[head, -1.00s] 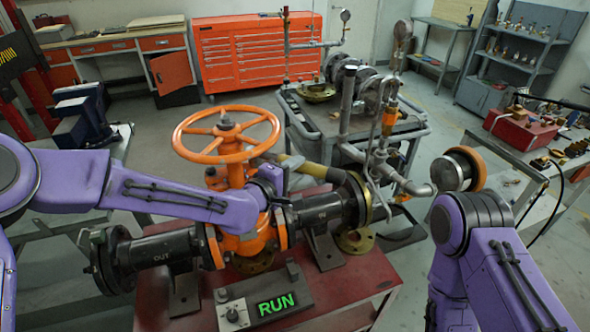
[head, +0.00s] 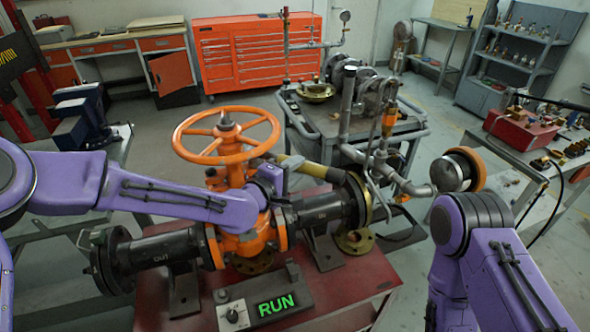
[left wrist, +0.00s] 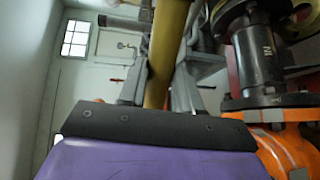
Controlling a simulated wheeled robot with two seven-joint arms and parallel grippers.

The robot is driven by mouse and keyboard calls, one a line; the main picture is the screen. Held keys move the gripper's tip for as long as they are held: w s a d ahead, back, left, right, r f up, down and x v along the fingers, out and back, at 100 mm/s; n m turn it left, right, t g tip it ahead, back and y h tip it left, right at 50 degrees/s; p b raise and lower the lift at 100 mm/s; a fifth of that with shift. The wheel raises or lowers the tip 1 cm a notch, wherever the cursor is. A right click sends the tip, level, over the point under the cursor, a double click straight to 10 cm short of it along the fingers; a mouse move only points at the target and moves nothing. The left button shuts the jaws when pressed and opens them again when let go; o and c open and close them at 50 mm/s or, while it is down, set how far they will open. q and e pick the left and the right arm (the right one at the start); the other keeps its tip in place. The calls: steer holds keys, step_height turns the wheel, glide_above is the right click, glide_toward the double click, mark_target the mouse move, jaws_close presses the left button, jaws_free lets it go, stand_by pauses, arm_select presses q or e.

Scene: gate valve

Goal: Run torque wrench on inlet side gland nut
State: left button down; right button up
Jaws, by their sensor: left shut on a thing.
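The orange gate valve (head: 239,240) stands on the red table with its handwheel (head: 225,135) on top. The pipe marked OUT (head: 165,250) is on its left, the inlet pipe (head: 315,209) on its right. My left gripper (head: 287,165) is beside the inlet side of the valve's neck, shut on the yellow handle of the torque wrench (head: 318,171). The handle also shows between the fingers in the left wrist view (left wrist: 166,55).
A control box with a green RUN display (head: 276,306) sits on the red table (head: 345,285) in front of the valve. A grey cart (head: 405,127) with pipework stands close behind. Another bench (head: 535,150) with a red case is at right.

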arm_select(q)
steer(key=shift+r, duration=0.25)
step_height(320, 180, up, 2)
steer(key=shift+r+p, duration=0.1)
steer(key=shift+p, duration=0.8)
steer(key=shift+d, duration=0.1)
steer(key=s+d, duration=0.6)
steer(key=d, duration=0.6)
steer(key=shift+s+d+p, duration=0.15)
steer(key=shift+d+p, duration=0.05)
steer(key=shift+p, duration=0.2)
